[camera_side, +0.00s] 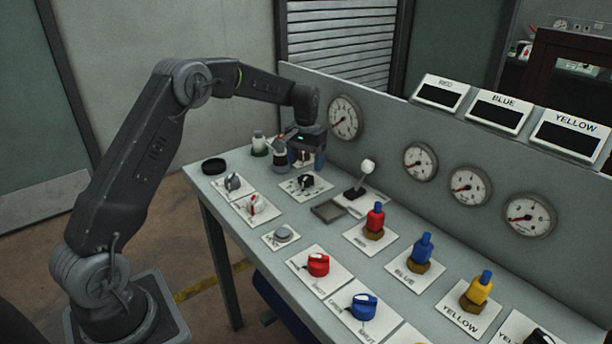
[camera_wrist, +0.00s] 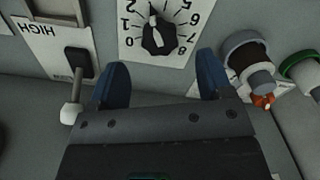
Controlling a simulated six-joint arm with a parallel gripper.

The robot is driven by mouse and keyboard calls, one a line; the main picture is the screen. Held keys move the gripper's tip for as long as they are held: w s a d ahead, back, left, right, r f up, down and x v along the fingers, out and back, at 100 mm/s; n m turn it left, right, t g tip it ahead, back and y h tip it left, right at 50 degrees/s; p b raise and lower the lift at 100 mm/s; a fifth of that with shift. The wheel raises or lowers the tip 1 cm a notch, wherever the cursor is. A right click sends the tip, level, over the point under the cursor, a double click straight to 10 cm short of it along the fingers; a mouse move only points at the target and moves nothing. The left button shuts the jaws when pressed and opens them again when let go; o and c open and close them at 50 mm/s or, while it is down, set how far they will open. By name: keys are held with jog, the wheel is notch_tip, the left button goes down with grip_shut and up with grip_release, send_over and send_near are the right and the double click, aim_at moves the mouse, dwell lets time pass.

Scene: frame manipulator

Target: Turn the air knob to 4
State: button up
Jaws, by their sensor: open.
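A black knob (camera_wrist: 158,38) sits on a white numbered dial plate (camera_wrist: 131,50) in the wrist view. Its white mark points toward the top of the picture, where the plate is cut off, between the low numbers on the left and the high ones on the right. The exact number it points at cannot be read, and no "air" label is legible. The same knob (camera_side: 305,182) shows in the side view on its plate (camera_side: 320,190). My gripper (camera_wrist: 160,76) is open and empty; its blue fingers are apart, with the knob beyond their tips. In the side view my gripper (camera_side: 305,158) hangs above the knob.
A lever with a pale round handle (camera_side: 368,166) stands right of the knob. Gauges (camera_side: 344,117) line the back panel. Red (camera_side: 317,264) and blue (camera_side: 363,305) knobs lie nearer the front.

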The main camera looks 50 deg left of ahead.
aim_at(306, 178)
notch_tip(306, 178, down, 5)
jog(key=shift+f, duration=0.1)
dwell(0.3)
jog(key=c, duration=0.9)
jog(key=shift+m, duration=2.9)
